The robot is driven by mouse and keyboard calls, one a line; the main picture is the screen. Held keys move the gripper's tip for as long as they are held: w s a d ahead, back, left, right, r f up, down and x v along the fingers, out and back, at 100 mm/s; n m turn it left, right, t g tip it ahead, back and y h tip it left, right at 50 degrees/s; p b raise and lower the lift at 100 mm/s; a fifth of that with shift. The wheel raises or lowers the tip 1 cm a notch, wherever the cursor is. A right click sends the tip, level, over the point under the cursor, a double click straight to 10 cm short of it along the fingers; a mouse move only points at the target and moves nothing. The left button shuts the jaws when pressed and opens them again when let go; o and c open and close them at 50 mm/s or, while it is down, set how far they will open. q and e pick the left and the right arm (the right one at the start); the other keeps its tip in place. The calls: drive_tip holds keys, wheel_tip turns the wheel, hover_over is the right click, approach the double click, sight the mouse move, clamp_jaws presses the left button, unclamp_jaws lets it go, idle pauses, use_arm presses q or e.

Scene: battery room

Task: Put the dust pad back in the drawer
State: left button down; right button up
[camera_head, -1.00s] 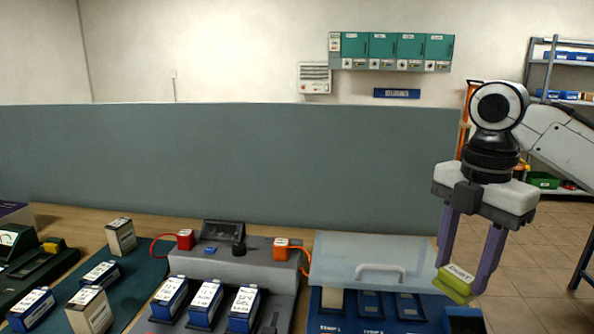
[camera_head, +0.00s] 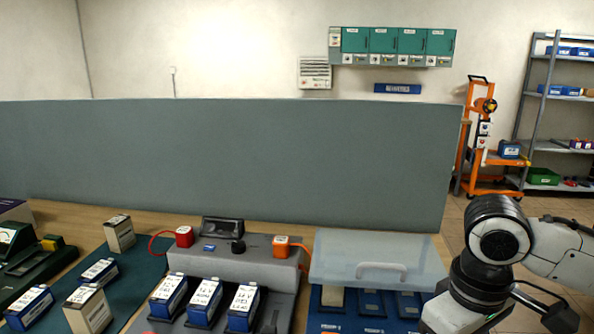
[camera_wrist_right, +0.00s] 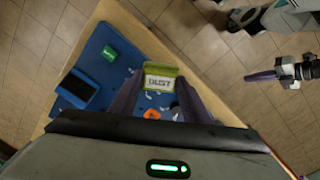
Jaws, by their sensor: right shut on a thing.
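The dust pad is a small yellow-green block with a white label reading "DUST" (camera_wrist_right: 159,80). In the right wrist view my right gripper (camera_wrist_right: 158,88) is shut on it, with one purple finger on each side. The pad is held above the blue surface near the table edge; the exact height cannot be told. In the head view my right arm comes in at the lower right, and its fingers and the pad are out of the picture. What seems to be my left gripper (camera_wrist_right: 283,72) shows at the right of the wrist view, over the floor. I cannot make out a drawer clearly.
Below the pad, the blue surface (camera_wrist_right: 108,80) carries a green block (camera_wrist_right: 109,53), a dark box (camera_wrist_right: 76,90) and an orange ring (camera_wrist_right: 151,114). In the head view, a clear lid (camera_head: 375,259) stands behind a blue slotted tray (camera_head: 350,322). A grey charger (camera_head: 235,262) stands left of it.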

drive_tip(key=s+m, duration=0.1)
drive_tip(key=s+f+m, duration=0.1)
drive_tip(key=m, duration=0.1)
drive_tip(key=s+a+f+m, duration=0.1)
drive_tip(key=s+m, duration=0.1)
drive_tip(key=shift+f, duration=0.25)
drive_tip(key=shift+w, duration=0.1)
drive_tip(key=shift+a+f, duration=0.1)
